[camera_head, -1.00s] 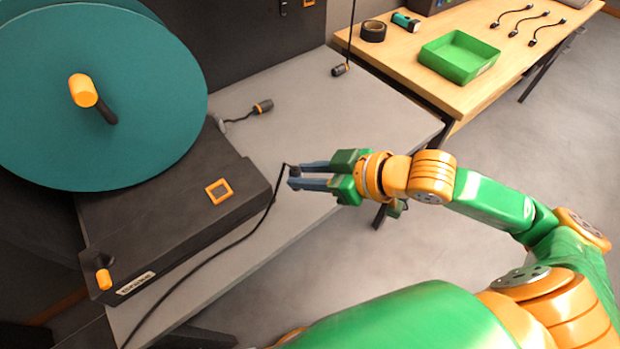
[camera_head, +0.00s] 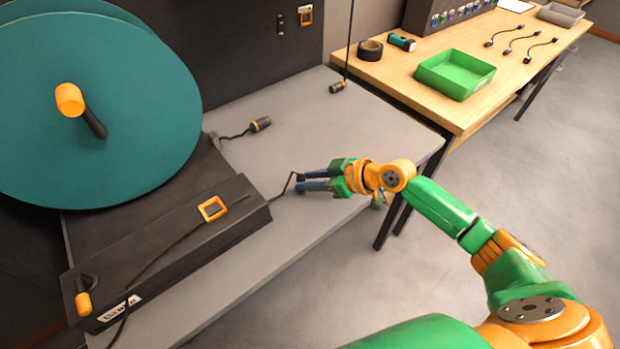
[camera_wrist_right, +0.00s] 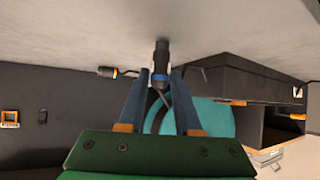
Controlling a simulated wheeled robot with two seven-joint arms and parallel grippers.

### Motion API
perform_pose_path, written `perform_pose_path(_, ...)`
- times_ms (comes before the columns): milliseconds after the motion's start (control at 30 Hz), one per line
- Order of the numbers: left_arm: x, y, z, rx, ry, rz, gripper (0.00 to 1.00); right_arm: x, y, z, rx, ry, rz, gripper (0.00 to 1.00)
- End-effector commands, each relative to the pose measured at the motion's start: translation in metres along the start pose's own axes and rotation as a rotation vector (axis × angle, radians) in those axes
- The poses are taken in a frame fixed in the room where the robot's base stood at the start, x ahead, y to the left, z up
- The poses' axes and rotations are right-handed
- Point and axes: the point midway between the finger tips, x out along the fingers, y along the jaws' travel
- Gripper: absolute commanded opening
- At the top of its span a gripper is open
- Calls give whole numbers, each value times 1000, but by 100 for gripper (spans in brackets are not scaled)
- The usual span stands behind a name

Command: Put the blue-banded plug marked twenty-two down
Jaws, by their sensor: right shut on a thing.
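My right gripper (camera_head: 302,182) is low over the front part of the grey bench (camera_head: 300,115), right of the black reel base. It is shut on a dark plug with a blue band; the plug (camera_wrist_right: 161,58) shows between the fingertips in the right wrist view, its end pointing toward the grey surface. The number on it cannot be read. In the head view the fingers mostly hide the plug, and a black cable (camera_head: 284,190) runs from it across the reel base. I cannot tell whether the plug touches the bench. My left gripper is out of view.
A large teal reel (camera_head: 95,110) stands on a black base (camera_head: 160,255) at left. An orange-banded plug (camera_head: 260,124) lies behind the gripper; another plug (camera_head: 338,87) is by a hanging cord. A wooden table (camera_head: 420,108) holds a green tray (camera_head: 456,88). Bench around the gripper is clear.

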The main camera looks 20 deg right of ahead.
Motion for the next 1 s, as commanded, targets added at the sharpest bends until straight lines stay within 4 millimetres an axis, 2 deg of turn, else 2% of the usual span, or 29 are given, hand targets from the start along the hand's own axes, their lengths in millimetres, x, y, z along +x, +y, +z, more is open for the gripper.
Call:
perform_pose_path(367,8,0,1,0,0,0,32,4,0,6,0,0,0,0)
perform_pose_path(400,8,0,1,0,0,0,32,4,0,6,0,0,0,35)
perform_pose_path(500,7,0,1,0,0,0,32,4,0,5,0,0,0,62)
perform_pose_path(833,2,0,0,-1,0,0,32,1,0,2,0,0,0,62)
perform_pose_path(933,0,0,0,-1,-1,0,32,-9,1,0,1,-2,3,62)
perform_pose_path(1000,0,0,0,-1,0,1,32,-26,1,2,-3,-4,3,62)
